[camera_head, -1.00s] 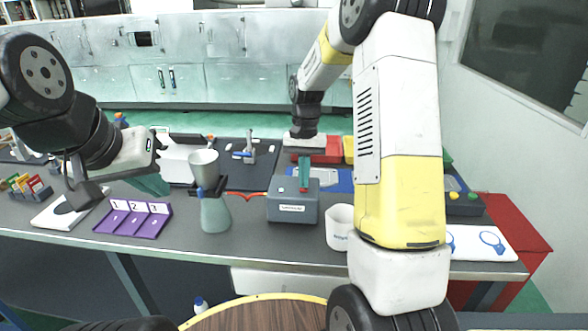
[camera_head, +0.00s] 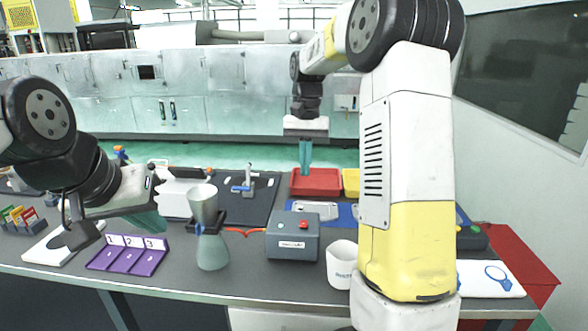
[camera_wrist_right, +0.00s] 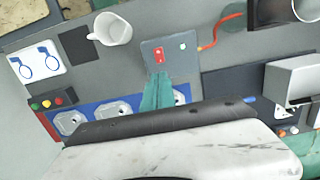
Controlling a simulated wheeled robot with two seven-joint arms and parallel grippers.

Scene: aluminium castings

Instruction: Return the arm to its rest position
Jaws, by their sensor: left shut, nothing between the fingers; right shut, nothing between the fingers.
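My right gripper (camera_head: 305,170) hangs fingers down, shut and empty, in the air above the table, behind the grey box (camera_head: 292,240) in the head view. Its teal fingers (camera_wrist_right: 157,95) also show in the right wrist view, their tips pointing toward the same grey box with the red button (camera_wrist_right: 165,50). My right arm's white and yellow links rise in front of the table's right part. My left gripper (camera_head: 152,220) is shut and empty at the table's left, beside the two-cone hourglass-like vessel (camera_head: 213,252); part of the left fingers is hard to see.
A white mug (camera_head: 341,266) stands right of the grey box. A red tray (camera_head: 315,182) and yellow tray (camera_head: 351,180) lie behind it. A purple numbered rack (camera_head: 128,259) lies at left. Castings (camera_wrist_right: 115,108) sit on a blue mat. A red cabinet (camera_head: 520,262) stands at right.

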